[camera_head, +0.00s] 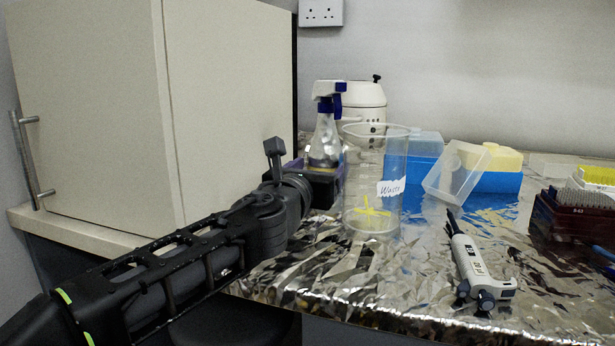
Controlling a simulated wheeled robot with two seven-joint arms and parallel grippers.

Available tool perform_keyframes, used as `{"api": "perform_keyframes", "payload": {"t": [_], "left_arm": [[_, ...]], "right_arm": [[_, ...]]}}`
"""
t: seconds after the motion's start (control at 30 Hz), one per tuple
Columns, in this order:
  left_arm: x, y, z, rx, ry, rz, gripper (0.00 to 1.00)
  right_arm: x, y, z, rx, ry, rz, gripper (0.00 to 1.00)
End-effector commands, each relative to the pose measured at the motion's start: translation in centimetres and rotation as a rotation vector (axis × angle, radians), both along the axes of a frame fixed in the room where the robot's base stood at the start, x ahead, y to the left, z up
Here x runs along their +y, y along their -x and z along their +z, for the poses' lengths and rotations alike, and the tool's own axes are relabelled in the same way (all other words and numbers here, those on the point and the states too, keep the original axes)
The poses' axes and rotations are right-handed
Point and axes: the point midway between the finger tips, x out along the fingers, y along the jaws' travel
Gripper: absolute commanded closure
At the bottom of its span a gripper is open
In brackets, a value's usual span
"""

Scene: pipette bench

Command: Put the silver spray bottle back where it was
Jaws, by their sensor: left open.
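The silver spray bottle (323,145) with its white and blue trigger head stands upright at the back left of the foil-covered bench, beside the cabinet. My left gripper (299,166) is open in front of it, with one finger raised to the left and the other near the bottle's lower part. The gripper hides the bottle's base, and I cannot tell whether they touch. My right gripper is not in view.
A clear beaker (374,165) labelled as waste stands just right of my left gripper. A white lidded device (363,100) is behind it. The cabinet (90,110) bounds the left.

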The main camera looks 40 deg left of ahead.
Motion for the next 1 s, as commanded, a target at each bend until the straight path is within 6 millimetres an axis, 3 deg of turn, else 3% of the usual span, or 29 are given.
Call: {"api": "perform_keyframes", "payload": {"t": [0.2, 0.4, 1.0], "left_arm": [[-1.5, 4.5, 0.5, -0.002, 0.000, 0.001, 0.28], [-2.4, 7.0, 0.3, -0.002, 0.002, 0.001, 0.28], [-2.6, 7.4, 0.0, 0.000, 0.001, 0.000, 0.28]], "right_arm": [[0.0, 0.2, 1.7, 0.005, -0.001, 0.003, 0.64], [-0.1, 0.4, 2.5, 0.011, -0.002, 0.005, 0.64], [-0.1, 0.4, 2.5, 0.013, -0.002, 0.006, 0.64]]}}
